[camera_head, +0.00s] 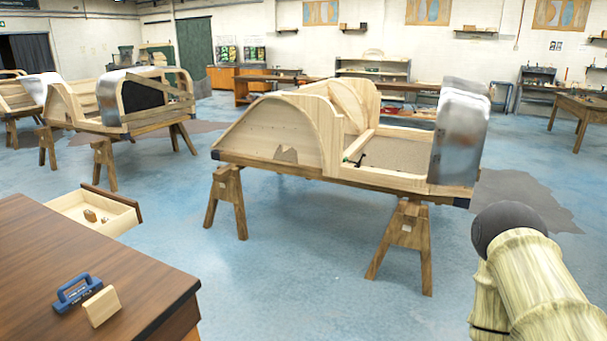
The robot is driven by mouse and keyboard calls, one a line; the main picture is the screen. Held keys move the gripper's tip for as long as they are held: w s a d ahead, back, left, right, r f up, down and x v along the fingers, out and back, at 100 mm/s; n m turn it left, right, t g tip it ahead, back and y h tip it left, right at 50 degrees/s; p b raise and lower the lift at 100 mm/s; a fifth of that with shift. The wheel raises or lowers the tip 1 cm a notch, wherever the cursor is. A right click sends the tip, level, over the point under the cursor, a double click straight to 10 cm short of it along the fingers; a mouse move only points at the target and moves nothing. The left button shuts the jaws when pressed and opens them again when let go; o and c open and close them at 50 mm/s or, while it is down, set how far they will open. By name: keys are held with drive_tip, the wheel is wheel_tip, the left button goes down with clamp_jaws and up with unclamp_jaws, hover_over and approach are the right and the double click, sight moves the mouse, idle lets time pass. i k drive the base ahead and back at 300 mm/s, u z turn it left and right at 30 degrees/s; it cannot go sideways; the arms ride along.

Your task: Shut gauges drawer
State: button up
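An open drawer (70,203) sticks out from the far side of a dark brown wooden cabinet (95,270) at the lower left. The drawer has pale wooden walls and a darker front (112,201) facing right and away. A few small wooden pieces (90,215) lie inside it. I cannot read any label that marks it as the gauges drawer. Part of my arm, in a pale wood-like finish with a dark round end, shows at the lower right, far from the drawer. My gripper's fingers are not visible.
A wooden bodyframe (268,135) on trestles stands in the middle, with more bodyframes (130,105) behind left. Blue floor (290,270) between cabinet and trestles is clear.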

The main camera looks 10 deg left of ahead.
sight(124, 214)
drive_tip(key=i, duration=4.2)
drive_tip(key=u, duration=2.65)
drive_tip(key=i, duration=2.1)
drive_tip(key=u, duration=0.5)
